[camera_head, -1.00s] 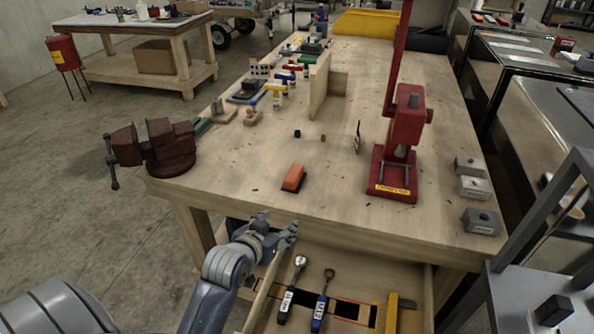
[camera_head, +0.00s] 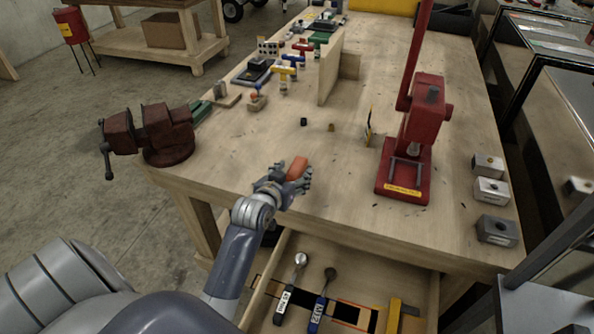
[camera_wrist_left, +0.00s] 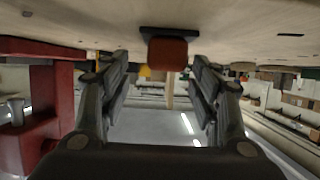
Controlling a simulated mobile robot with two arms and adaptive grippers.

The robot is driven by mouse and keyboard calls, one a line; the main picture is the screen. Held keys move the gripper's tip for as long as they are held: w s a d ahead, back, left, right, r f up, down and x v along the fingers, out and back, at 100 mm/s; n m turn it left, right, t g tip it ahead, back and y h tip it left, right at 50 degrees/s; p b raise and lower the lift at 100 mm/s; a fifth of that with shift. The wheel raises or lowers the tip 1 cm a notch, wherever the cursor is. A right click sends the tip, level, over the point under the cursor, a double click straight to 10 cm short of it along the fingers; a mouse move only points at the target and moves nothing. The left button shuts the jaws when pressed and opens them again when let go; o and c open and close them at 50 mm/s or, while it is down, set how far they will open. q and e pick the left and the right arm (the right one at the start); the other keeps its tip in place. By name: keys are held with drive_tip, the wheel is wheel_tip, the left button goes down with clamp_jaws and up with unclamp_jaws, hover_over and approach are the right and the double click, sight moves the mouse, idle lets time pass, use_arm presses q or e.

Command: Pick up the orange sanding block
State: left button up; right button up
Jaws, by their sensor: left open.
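The orange sanding block (camera_head: 298,168) lies on the wooden workbench near its front edge. My left gripper (camera_head: 290,182) is open at the near side of the block, its fingers partly covering the block in the head view. In the left wrist view the block (camera_wrist_left: 167,53) shows at top centre, just ahead of the open fingers (camera_wrist_left: 160,75) and roughly in line with the gap between them. It has a dark base strip. I cannot tell whether a finger touches it. My right gripper is not in view.
A red vise (camera_head: 150,135) is on the bench's left corner. A red press (camera_head: 408,150) stands to the right. An open drawer (camera_head: 340,265) below the bench edge holds tools. Metal blocks (camera_head: 491,190) sit at the right edge. The bench around the sanding block is mostly clear.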

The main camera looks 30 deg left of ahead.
sight(296, 168)
use_arm(q)
drive_tip(key=x, duration=0.2)
drive_tip(key=p+x, duration=0.1)
drive_tip(key=x, duration=0.1)
drive_tip(key=shift+a+r, duration=0.3)
drive_tip(key=shift+w+a+f, duration=0.15)
drive_tip(key=shift+w+f, duration=0.15)
drive_tip(key=shift+w, duration=0.25)
drive_tip(key=shift+c, duration=0.3)
drive_tip(key=c, duration=0.8)
drive_tip(key=shift+c, duration=0.3)
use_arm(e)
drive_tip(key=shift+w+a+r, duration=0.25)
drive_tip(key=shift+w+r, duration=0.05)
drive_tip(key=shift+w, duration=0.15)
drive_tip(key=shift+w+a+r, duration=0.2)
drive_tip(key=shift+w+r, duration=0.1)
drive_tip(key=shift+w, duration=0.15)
use_arm(q)
drive_tip(key=shift+s, duration=0.1)
drive_tip(key=shift+c, duration=1.4)
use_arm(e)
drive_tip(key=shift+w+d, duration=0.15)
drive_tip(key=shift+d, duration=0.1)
